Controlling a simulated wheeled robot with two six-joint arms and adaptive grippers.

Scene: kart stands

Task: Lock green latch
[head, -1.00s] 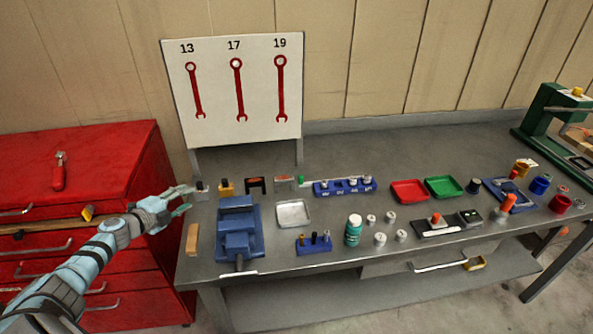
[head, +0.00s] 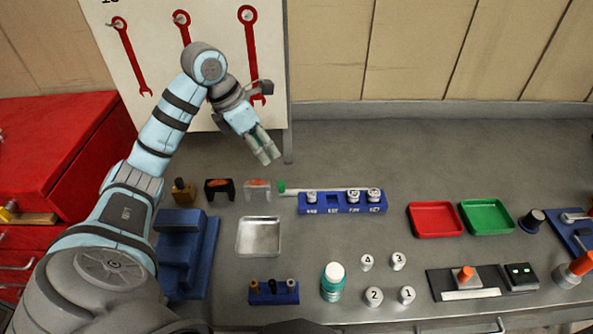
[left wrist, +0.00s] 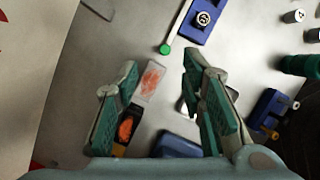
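The green latch knob (head: 281,186) sits at the left end of a pale rod (head: 296,190) running along the back of a blue block (head: 342,207). In the left wrist view the green knob (left wrist: 164,49) lies ahead of the fingers, with the rod running up from it. My left gripper (head: 265,148) hangs above the back of the bench, near the knob in the picture but apart from it. In the left wrist view its fingers (left wrist: 160,78) are spread and empty. My right gripper is not in view.
A clear block with an orange top (head: 257,190), a black one (head: 219,188) and a yellow-brown block (head: 183,190) stand left of the knob. A metal tray (head: 259,237) lies in front. The wrench board (head: 213,60) stands behind my left arm. Red (head: 435,220) and green (head: 487,217) trays lie right.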

